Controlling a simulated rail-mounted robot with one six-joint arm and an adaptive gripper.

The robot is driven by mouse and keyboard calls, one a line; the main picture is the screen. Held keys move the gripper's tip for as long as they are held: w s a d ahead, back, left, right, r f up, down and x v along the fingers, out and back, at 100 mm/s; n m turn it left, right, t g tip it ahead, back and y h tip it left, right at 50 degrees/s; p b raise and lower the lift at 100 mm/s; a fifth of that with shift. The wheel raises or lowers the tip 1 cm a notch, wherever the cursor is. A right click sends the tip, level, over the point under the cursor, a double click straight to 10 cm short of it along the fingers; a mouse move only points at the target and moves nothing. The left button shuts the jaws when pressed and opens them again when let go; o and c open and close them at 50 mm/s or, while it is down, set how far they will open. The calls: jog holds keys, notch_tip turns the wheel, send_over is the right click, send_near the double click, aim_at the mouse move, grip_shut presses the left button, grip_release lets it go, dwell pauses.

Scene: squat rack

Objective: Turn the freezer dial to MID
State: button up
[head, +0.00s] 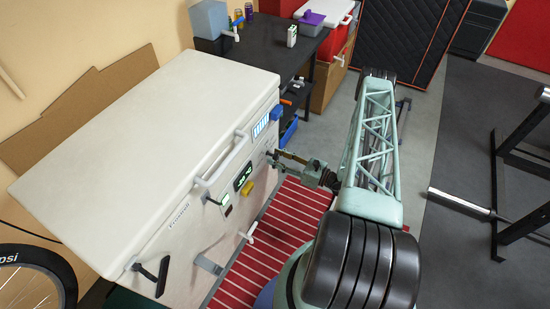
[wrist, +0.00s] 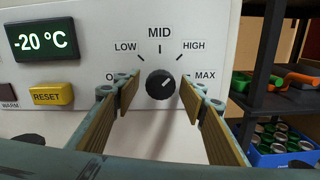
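The freezer (head: 140,120) is a large white chest at left in the head view. Its dial (wrist: 160,84) is a round black knob in the middle of the wrist view. The dial's white mark points up and right, toward HIGH, away from the MID label (wrist: 160,33) straight above. LOW, HIGH and MAX are readable; the label at left is mostly hidden behind a finger. My gripper (head: 279,157) is at the freezer's front panel. Its fingers are open on either side of the dial, with a visible gap at each side.
A display (wrist: 40,38) reading -20 °C, a yellow RESET button (wrist: 50,95) and a dark WARM button (wrist: 8,92) are left of the dial. A dark shelf (wrist: 275,98) with a blue crate of cans (wrist: 265,158) stands at right. A white handle (head: 222,160) sticks out from the freezer's front.

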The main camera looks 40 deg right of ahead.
jog(key=shift+w+a, duration=0.15)
jog(key=shift+w, duration=0.2)
jog(key=shift+c, duration=0.9)
jog(key=c, duration=0.7)
jog(key=shift+n, duration=0.5)
jog(key=n, duration=0.3)
jog(key=shift+n, duration=0.4)
jog(key=shift+n+p, duration=0.55)
jog(key=shift+n, duration=1.35)
